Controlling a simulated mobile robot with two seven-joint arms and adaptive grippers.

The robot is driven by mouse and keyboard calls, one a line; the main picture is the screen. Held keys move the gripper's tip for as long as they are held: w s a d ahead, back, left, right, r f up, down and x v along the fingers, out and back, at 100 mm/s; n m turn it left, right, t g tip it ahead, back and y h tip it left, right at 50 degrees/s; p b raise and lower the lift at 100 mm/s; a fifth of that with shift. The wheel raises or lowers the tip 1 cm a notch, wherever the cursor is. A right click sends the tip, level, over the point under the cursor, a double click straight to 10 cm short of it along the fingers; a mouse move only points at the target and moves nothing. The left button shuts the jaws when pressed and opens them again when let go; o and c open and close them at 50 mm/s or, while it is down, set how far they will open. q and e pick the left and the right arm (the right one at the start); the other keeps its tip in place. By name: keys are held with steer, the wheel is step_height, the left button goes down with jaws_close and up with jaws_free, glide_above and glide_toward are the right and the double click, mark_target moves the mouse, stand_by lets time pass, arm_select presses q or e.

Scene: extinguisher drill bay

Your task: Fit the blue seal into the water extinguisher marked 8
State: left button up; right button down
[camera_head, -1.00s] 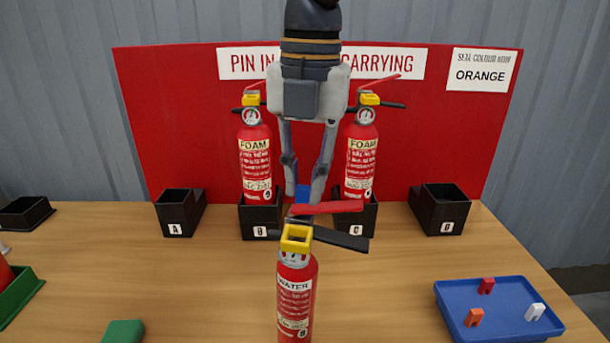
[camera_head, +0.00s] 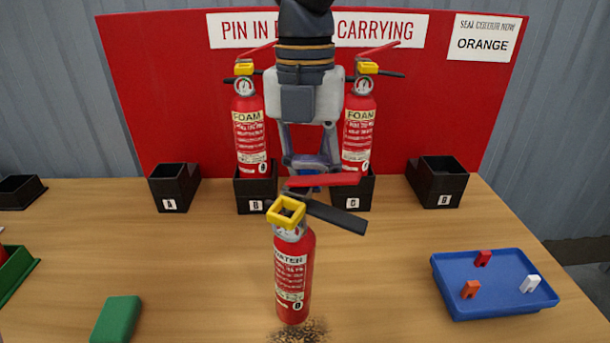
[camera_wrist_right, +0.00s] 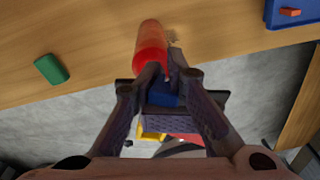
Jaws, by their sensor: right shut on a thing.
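The water extinguisher (camera_head: 292,272) stands on the table in front, red with a white label and a mark that looks like 8. It has a yellow collar (camera_head: 284,212), a red lever (camera_head: 325,181) and a black handle (camera_head: 335,215). My right gripper (camera_head: 312,172) comes down from above, just behind the lever, shut on the blue seal (camera_head: 308,186), which the lever partly hides. In the right wrist view, blue (camera_wrist_right: 165,96) shows between the fingers, close to the red body (camera_wrist_right: 150,45); contact cannot be told. My left gripper is not in view.
Two foam extinguishers (camera_head: 250,130) (camera_head: 357,130) stand in black boxes at the back, with empty boxes (camera_head: 174,187) (camera_head: 437,182) either side. A blue tray (camera_head: 480,305) at right holds red, orange and white seals. A green block (camera_head: 117,320) lies front left. A sign (camera_head: 484,38) reads ORANGE.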

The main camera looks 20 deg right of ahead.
steer(key=shift+s+r, duration=0.1)
steer(key=shift+r, duration=2.3)
